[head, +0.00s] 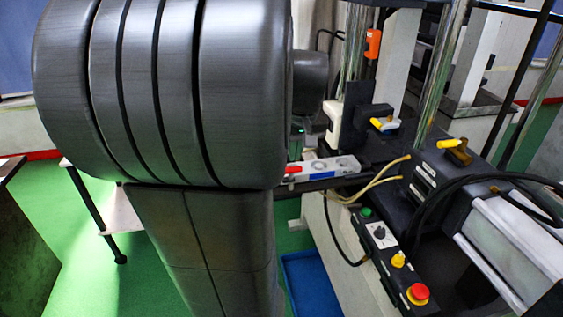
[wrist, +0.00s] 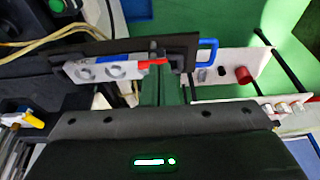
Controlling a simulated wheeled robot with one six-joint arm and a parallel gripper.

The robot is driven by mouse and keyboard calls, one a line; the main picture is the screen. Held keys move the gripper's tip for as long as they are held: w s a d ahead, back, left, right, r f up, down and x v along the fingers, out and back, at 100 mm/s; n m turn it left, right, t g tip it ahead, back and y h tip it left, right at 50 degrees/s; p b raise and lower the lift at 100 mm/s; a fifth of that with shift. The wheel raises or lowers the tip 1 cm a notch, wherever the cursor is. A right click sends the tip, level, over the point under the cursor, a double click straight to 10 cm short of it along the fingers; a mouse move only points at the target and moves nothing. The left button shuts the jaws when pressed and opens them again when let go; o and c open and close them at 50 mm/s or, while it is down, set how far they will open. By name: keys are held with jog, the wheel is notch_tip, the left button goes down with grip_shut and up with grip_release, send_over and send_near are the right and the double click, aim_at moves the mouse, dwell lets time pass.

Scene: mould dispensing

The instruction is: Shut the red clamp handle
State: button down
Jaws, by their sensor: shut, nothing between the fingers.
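The red clamp handle (head: 292,169) shows at the left end of a white and blue bar (head: 345,165) in the head view. In the wrist view the red handle (wrist: 152,62) lies in line with the white and blue bar (wrist: 100,71), against a dark plate. Whether the clamp is open or shut is hard to tell. My gripper (wrist: 163,78) is shut and empty, its fingers close to the handle's right end; contact cannot be made out. In the head view my arm hides most of the gripper.
A blue loop handle (wrist: 208,52) sits right of the red handle, by a white shelf (wrist: 228,66) with a red cylinder (wrist: 243,75). Yellow hoses (head: 375,182) and a control box with a red button (head: 418,293) stand right of the bar. A blue bin (head: 308,285) is below.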

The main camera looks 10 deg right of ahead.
jog(key=x, duration=1)
jog(key=p, duration=0.2)
send_over(291, 178)
jog(key=s+a, duration=0.2)
jog(key=shift+s+d+f, duration=0.15)
jog(key=shift+f, duration=0.3)
